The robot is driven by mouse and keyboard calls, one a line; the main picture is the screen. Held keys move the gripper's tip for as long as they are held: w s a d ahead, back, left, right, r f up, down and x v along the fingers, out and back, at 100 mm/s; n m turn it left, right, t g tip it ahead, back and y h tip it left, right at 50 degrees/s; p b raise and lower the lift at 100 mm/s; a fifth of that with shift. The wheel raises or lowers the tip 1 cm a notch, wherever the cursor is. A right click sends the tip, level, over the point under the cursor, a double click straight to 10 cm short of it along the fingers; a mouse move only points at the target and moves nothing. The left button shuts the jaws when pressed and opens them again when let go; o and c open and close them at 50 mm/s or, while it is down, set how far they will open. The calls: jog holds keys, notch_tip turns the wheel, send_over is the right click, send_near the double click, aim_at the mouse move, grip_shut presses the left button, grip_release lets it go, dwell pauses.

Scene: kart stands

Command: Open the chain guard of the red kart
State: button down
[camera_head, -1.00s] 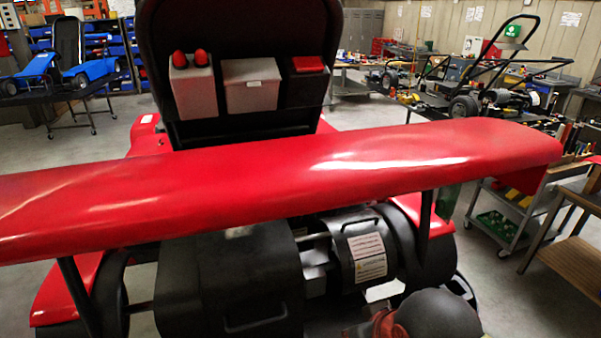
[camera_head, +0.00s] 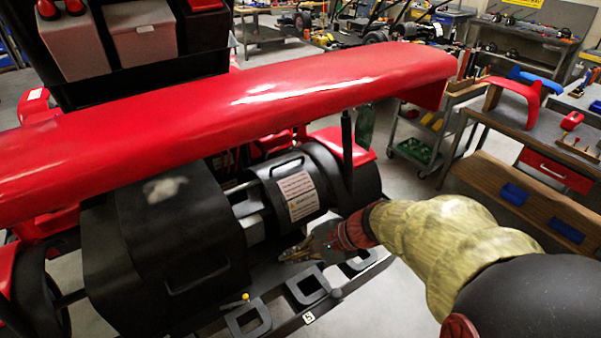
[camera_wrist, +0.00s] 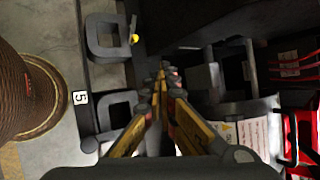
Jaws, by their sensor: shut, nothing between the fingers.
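The red kart's rear fills the head view under a long red wing (camera_head: 250,115). Below the wing are a large black cover (camera_head: 185,225) with a grip bar low on its rear face, and a rounded black housing (camera_head: 283,198) with warning labels and a handle on top. Both look closed; I cannot tell which is the chain guard. My gripper (camera_head: 287,254) is shut and empty, low behind the gap between them and above the rear bumper. In the wrist view my gripper (camera_wrist: 161,72) points along the kart, with the labelled housing (camera_wrist: 232,138) at lower right.
The rear bumper (camera_head: 305,287) has black square loops, and a yellow knob (camera_head: 245,297) stands beside it. A wing post (camera_head: 347,150) rises near my arm. A tool cart (camera_head: 415,153) and a workbench (camera_head: 510,120) stand at right. Floor is clear between kart and cart.

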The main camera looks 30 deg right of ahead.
jog(key=w+d+r+m+t+h, duration=0.1)
jog(key=w+d+m+t+h, duration=0.1)
jog(key=w+d+m+t, duration=0.65)
jog(key=m+h, duration=0.3)
jog(key=m, duration=0.7)
send_near(301, 180)
notch_tip(301, 180, up, 3)
jog(key=shift+t, duration=0.35)
jog(key=w, duration=0.3)
jog(key=w+f+b, duration=0.1)
jog(key=w, duration=0.2)
jog(key=w+b, duration=0.1)
jog(key=w, duration=0.2)
jog(key=shift+w+a+f, duration=0.3)
jog(key=shift+a+f, duration=0.05)
jog(key=shift+a, duration=0.05)
